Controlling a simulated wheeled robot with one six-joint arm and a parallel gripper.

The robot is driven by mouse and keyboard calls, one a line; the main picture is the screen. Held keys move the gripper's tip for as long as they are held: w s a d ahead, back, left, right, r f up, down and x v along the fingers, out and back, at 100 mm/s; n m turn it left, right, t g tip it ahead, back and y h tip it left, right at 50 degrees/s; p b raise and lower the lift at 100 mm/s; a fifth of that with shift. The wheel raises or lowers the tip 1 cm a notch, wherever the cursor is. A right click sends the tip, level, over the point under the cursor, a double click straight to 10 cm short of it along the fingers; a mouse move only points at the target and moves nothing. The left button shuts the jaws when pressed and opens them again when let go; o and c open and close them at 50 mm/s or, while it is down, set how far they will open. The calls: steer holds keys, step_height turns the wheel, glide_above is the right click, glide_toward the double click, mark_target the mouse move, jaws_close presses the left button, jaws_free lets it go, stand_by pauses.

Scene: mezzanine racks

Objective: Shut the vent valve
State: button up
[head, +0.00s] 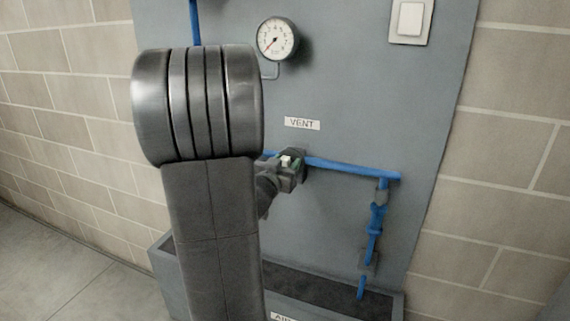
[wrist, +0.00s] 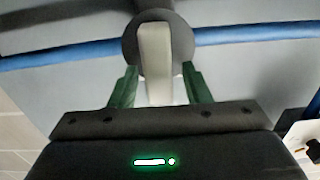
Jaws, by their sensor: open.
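The vent valve shows in the wrist view as a round dark grey body (wrist: 131,45) on a blue pipe (wrist: 255,34). Its pale lever handle (wrist: 156,50) appears to lie crosswise to the pipe. My gripper (wrist: 159,72) is open, with one green finger on each side of the handle and a visible gap to each. In the head view my gripper (head: 291,164) is at the pipe below the VENT label (head: 302,124), with a bit of the white handle (head: 285,160) showing. My arm and gripper hide most of the valve there.
A grey panel (head: 350,95) carries a pressure gauge (head: 277,39) and a white switch (head: 410,20). The blue pipe (head: 350,168) turns down at right toward a dark trough (head: 330,287) at the panel's foot. Brick walls flank the panel; floor is clear at left.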

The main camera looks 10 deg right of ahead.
jaws_close()
steer(key=shift+d+f+m+b, duration=0.1)
steer(key=shift+m+b, duration=0.3)
steer(key=m+b, duration=0.3)
steer(key=shift+s+d+f+m, duration=0.2)
steer(key=shift+s+d+m, duration=0.05)
steer(key=shift+m, duration=0.15)
steer(key=shift+s+d+f+m+b, duration=0.1)
steer(key=shift+d+f+m+b, duration=0.1)
steer(key=shift+m+b, duration=1.65)
steer(key=shift+s+d+f+m+b, duration=0.1)
steer(key=shift+f+m+b, duration=0.15)
steer(key=shift+m+b, duration=1.65)
steer(key=shift+s+d+f+m+b, duration=0.15)
steer(key=shift+m+b, duration=0.8)
steer(key=shift+m, duration=1.8)
steer(key=shift+w+f, duration=0.1)
